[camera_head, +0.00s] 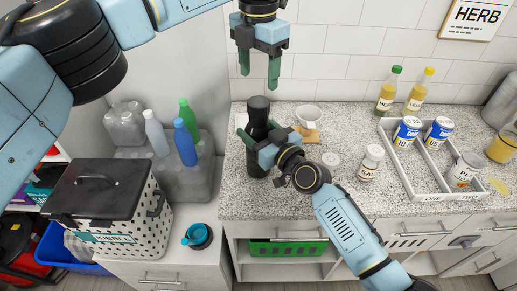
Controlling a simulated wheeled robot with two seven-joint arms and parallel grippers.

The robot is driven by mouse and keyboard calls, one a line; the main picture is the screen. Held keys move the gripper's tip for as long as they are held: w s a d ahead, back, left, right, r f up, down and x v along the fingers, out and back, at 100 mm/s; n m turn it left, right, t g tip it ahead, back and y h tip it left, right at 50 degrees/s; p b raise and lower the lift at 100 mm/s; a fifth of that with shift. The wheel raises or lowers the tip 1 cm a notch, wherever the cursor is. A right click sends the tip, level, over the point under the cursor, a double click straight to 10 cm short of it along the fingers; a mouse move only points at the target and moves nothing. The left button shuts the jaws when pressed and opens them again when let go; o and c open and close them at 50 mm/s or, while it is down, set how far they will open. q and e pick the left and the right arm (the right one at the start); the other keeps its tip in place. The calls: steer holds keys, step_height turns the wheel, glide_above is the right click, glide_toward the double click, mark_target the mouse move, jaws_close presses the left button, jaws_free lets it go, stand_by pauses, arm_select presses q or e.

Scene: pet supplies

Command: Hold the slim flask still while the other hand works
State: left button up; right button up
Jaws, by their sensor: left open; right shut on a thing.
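The slim flask (257,119) is a tall black bottle standing upright near the left end of the speckled counter (350,193). My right gripper (252,143) is shut on its middle, with green fingers around its body, and hides part of it. The flask's dark cap shows above the fingers. My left gripper (259,72) is open and empty, raised above the flask, with its green fingers pointing down and apart from it.
A small white cup (307,116), a salt jar (371,162) and a white tray (406,169) with several cans stand right of the flask. Two bottles (387,90) stand at the wall. A spotted kibble bin (110,208) and several bottles are at the left.

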mark_target(259, 102)
arm_select(q)
steer(key=shift+m, duration=0.3)
arm_select(e)
jaws_close()
arm_select(q)
steer(key=m, duration=1.1)
steer(key=shift+m, duration=0.4)
steer(key=m, duration=1.8)
steer(key=shift+m, duration=0.4)
steer(key=shift+f, duration=4)
